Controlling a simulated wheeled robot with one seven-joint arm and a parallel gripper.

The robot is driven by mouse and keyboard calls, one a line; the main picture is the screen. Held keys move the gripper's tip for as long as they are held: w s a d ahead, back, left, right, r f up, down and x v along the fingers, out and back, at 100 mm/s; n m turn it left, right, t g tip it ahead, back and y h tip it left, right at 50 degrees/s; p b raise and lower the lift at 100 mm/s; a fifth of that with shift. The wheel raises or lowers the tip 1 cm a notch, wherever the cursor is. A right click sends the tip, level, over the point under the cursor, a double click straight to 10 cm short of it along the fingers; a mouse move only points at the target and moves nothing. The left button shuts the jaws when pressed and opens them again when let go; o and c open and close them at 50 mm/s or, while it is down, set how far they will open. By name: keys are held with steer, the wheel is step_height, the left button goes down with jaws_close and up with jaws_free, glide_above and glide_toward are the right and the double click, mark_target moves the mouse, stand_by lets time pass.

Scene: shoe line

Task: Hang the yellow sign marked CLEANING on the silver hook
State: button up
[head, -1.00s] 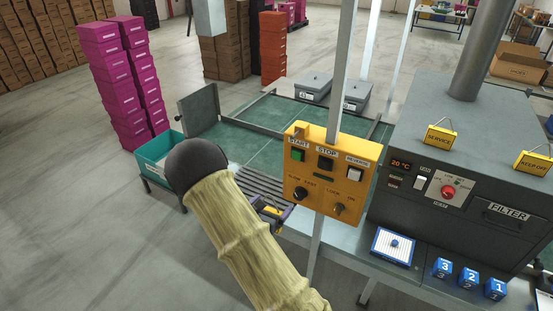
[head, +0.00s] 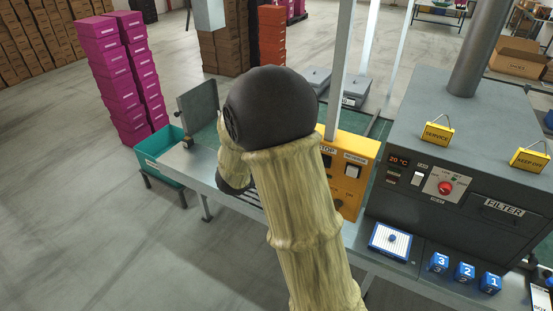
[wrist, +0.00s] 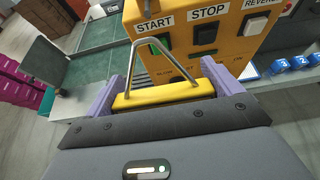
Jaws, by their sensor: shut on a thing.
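In the wrist view my gripper (wrist: 165,86) is shut on a yellow sign (wrist: 165,95), with a purple finger at each end. The sign's bent wire handle stands up in front of the yellow control panel (wrist: 215,22). Its lettering is turned out of view, so I cannot read CLEANING. A small metal piece (wrist: 148,8) shows at the panel's upper left, above the handle's top; I cannot tell whether it is the silver hook or whether they touch. In the head view my arm hides the gripper, the held sign and the left part of the control panel (head: 352,172).
Yellow SERVICE (head: 437,134) and KEEP OFF (head: 529,160) signs stand on the grey machine (head: 410,115). Blue numbered blocks (head: 465,272) and a white pad (head: 390,241) lie in front. A teal bin (head: 160,160) stands left. A post (head: 335,85) rises behind the panel.

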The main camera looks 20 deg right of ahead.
steer(key=shift+w, duration=0.1)
steer(key=r+x, duration=0.2)
steer(key=x, duration=0.7)
steer(key=shift+x, duration=0.75)
stand_by(0.7)
steer(key=shift+w+r, duration=0.1)
steer(key=shift+r, duration=0.05)
steer(key=shift+d, duration=0.1)
stand_by(0.4)
steer(key=o, duration=0.7)
